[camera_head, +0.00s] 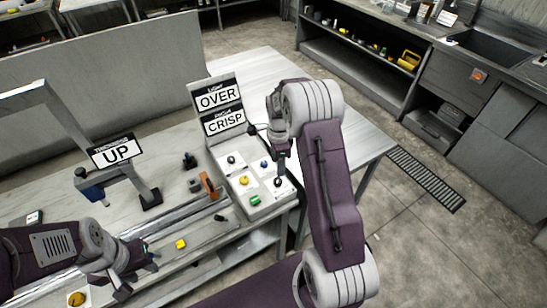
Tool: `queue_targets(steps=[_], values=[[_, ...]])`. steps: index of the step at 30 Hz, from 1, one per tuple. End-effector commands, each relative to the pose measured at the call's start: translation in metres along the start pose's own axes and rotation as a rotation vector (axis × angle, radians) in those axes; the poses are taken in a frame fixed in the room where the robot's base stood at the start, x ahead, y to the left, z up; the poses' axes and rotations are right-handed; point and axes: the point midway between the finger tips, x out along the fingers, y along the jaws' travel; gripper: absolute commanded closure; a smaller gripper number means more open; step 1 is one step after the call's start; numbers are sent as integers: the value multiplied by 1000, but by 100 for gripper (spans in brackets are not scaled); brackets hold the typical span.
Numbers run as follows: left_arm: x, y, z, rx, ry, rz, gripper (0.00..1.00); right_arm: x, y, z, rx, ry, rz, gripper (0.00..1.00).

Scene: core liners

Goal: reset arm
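My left gripper (138,276) is at the lower left, over the bench and the metal rail. Its dark fingers look spread, with nothing visible between them. My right arm comes up from the bottom and bends over the control box (256,208). My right gripper (279,171) points down at the box's right side, close to a black knob (278,182). I cannot tell whether it touches the knob, and its finger gap is hidden.
The box carries yellow (244,180) and green (256,201) controls and an "OVER / CRISP" sign (219,108). A yellow block (181,244) lies on the bench. The white tabletop (250,72) behind is mostly clear.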

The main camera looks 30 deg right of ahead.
Motion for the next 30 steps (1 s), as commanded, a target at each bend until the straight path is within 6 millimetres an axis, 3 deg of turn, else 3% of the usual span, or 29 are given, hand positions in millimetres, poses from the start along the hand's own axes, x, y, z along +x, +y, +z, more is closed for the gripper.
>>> queue_targets(steps=[7, 11, 14, 17, 21, 24, 27, 30], values=[[0, 0, 0, 0, 0, 0, 64, -2, -1, 5, -11, 0, -6, 48], [0, 0, 0, 0, 0, 0, 64, -43, -9, 28, -65, 0, -84, 48], [0, 0, 0, 0, 0, 0, 64, -73, 26, 54, -154, -5, -107, 48], [0, 0, 0, 0, 0, 0, 64, -86, 77, 73, -414, -2, -123, 48], [0, 0, 0, 0, 0, 0, 64, -78, 155, 79, -946, 18, -124, 48], [0, 0, 0, 0, 0, 0, 64, -60, 195, 72, -1293, 26, -98, 48], [0, 0, 0, 0, 0, 0, 64, -48, 210, 68, -1547, 30, -82, 48], [0, 0, 0, 0, 0, 0, 64, -49, 203, 70, -1694, 53, -104, 48]])
